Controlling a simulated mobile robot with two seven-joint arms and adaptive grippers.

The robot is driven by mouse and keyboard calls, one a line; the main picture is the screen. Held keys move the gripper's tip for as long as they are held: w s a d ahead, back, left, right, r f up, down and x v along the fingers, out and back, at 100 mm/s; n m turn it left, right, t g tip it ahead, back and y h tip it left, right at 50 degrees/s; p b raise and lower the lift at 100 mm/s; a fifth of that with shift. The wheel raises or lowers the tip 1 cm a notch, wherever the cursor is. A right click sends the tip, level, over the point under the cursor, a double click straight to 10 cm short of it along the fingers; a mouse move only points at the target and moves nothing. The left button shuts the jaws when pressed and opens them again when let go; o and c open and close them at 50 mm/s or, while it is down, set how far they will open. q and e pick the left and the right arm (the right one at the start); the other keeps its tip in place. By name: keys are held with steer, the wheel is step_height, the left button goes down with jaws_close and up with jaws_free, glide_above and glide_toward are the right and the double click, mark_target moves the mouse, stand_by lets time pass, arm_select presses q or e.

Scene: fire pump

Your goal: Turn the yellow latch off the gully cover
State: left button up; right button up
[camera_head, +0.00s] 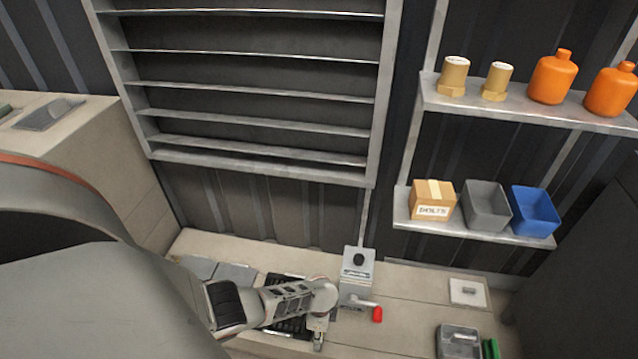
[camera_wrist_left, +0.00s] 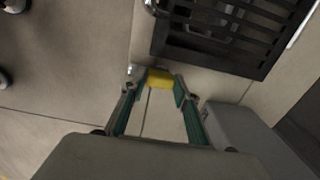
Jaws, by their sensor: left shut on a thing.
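The yellow latch (camera_wrist_left: 159,79) sits between my left fingertips in the left wrist view. The left gripper (camera_wrist_left: 157,84) is shut on it. The yellow part shows just outside the near edge of the black slotted gully cover (camera_wrist_left: 212,58); whether another part of the latch overlaps the cover is hidden. In the head view my left gripper (camera_head: 318,342) points down at the right side of the cover (camera_head: 288,328), and my arm hides much of the cover. The yellow latch cannot be made out there. My right gripper is in neither view.
A grey pump box with a red-ended lever (camera_head: 377,314) stands close right of my left gripper. A grey tray (camera_head: 459,342) and a white plate (camera_head: 468,292) lie farther right. Shelves with orange bottles (camera_head: 553,78) and bins (camera_head: 486,206) hang above. The bench between lever and tray is clear.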

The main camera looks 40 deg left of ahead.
arm_select(q)
steer(key=shift+d, duration=0.25)
steer(key=o, duration=1.1)
steer(key=shift+f, duration=0.1)
steer(key=shift+c, duration=0.2)
steer(key=shift+o, duration=0.2)
steer(key=shift+a, duration=0.15)
step_height(320, 180, up, 12)
